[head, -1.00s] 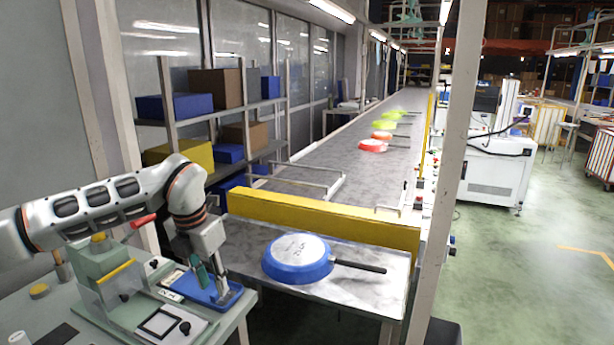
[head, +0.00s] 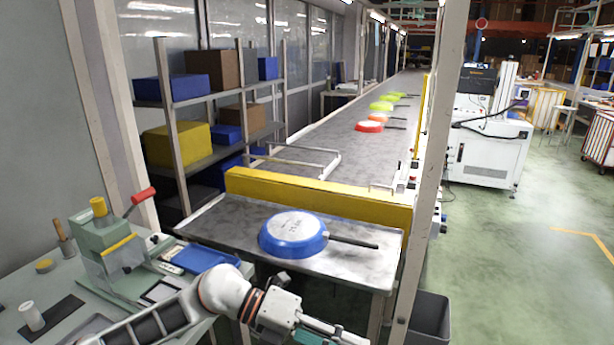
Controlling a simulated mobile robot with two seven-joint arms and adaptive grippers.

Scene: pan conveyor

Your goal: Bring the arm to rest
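My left arm reaches in from the bottom edge, and its gripper (head: 330,334) is low in the picture, in front of the metal table (head: 225,222). The fingers are partly cut off by the bottom edge, so I cannot tell whether they are open or shut. A blue pan (head: 293,251) with a pale, dark-marked face lies on the metal table, its black handle pointing right. The gripper is apart from the pan, nearer to me. My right gripper is not in view.
A green bench (head: 58,295) at left holds a press with a red-handled lever (head: 143,196) and a blue tray (head: 205,259). A yellow barrier (head: 320,198) crosses the conveyor (head: 330,150), which carries several coloured pans. A pale post (head: 432,200) stands right; a grey bin (head: 428,318) is below.

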